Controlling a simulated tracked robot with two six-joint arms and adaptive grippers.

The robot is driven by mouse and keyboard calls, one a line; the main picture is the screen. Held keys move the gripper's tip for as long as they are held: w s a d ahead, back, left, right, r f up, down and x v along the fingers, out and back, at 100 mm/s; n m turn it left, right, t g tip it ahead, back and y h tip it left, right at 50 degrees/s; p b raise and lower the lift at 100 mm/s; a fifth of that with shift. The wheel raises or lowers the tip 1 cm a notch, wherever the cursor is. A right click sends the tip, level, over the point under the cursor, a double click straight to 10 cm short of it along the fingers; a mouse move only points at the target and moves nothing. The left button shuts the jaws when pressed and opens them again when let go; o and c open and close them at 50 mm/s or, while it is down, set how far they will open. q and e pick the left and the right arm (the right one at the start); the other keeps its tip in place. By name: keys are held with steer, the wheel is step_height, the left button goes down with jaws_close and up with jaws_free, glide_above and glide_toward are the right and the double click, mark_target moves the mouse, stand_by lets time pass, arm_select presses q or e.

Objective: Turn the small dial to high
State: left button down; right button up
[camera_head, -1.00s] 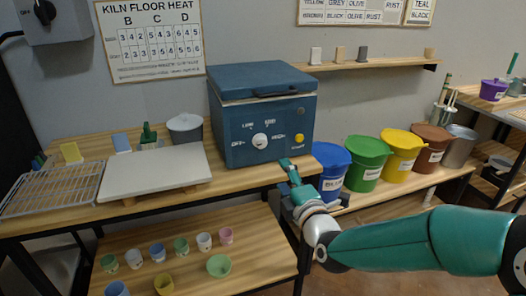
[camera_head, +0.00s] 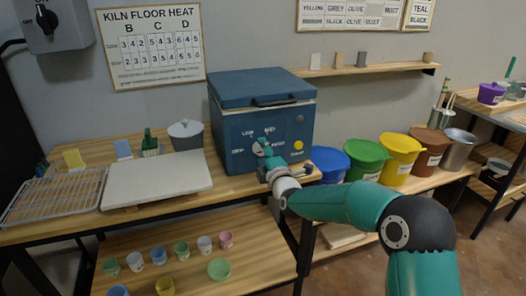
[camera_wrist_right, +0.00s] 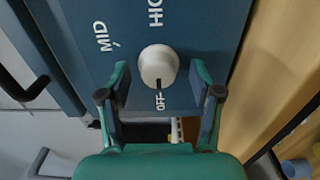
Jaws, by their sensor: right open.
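The small dial is a white round knob (camera_head: 257,149) on the front of the blue kiln (camera_head: 228,125), partly covered by my right gripper (camera_head: 266,152) in the head view. In the right wrist view the knob (camera_wrist_right: 157,64) shows a dark mark pointing at OFF. The words MID and HIGH (its end cut off) are printed on the panel there. My right gripper (camera_wrist_right: 158,73) is open, with one finger on either side of the knob. Gaps show between knob and fingers. My left gripper is not in view.
A yellow button (camera_head: 298,146) sits right of the dial. A white slab (camera_head: 158,180) and wire rack (camera_head: 55,192) lie on the table at left. Several coloured buckets (camera_head: 366,158) stand at right. Small cups (camera_head: 181,250) stand on the lower shelf.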

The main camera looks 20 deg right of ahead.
steer(key=shift+w, duration=0.3)
steer(key=shift+s+r, duration=0.1)
steer(key=shift+s, duration=0.05)
steer(key=c, duration=1.1)
steer(key=shift+c, duration=0.2)
